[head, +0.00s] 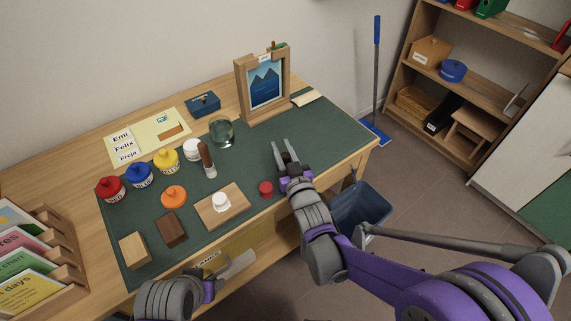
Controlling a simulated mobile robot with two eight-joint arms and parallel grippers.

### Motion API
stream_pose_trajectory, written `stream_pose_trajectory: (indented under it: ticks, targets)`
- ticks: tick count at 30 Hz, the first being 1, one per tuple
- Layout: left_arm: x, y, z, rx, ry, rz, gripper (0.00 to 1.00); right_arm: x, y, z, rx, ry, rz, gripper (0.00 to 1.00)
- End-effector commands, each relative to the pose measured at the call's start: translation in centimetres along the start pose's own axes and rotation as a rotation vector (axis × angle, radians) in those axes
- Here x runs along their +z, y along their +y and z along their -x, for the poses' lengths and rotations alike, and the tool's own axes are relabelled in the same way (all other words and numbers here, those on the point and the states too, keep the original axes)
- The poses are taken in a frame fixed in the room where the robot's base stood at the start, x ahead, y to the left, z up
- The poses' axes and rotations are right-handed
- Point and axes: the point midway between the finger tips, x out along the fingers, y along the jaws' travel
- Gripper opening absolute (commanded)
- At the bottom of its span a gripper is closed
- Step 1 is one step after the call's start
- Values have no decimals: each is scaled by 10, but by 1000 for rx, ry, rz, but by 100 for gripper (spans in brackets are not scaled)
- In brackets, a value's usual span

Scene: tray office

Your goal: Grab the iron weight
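I cannot pick out a thing that is clearly an iron weight. On the green desk mat (322,137), a small white knob-like piece (221,201) stands on a wooden board (238,207). A dark brown block (171,229) and a pale wooden block (134,250) lie to its left. My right gripper (286,152) is open and empty, over the right part of the mat, beyond a small red piece (266,189). My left gripper (243,264) is low at the desk's front edge, seen from the side; its finger gap is unclear.
Red (111,189), blue (138,175) and yellow (166,161) lidded pots stand at left, near an orange piece (173,197). A brush-like tool (208,161), glass jar (221,132) and framed picture (266,84) stand behind. A bin (361,204) is right of the desk.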

Motion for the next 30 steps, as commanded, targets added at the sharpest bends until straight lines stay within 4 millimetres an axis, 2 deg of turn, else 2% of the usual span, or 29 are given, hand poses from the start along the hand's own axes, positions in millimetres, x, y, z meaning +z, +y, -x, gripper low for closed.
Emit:
stream_pose_trajectory:
  ticks: [1, 3, 30]
  targets:
    - [0, 0, 0, 0, 0, 0, 63, 0, 0, 0, 0, 0, 0, 9]
    - [0, 0, 0, 0, 0, 0, 63, 0, 0, 0, 0, 0, 0, 0]
    - [0, 0, 0, 0, 0, 0, 63, 0, 0, 0, 0, -1, 0, 0]
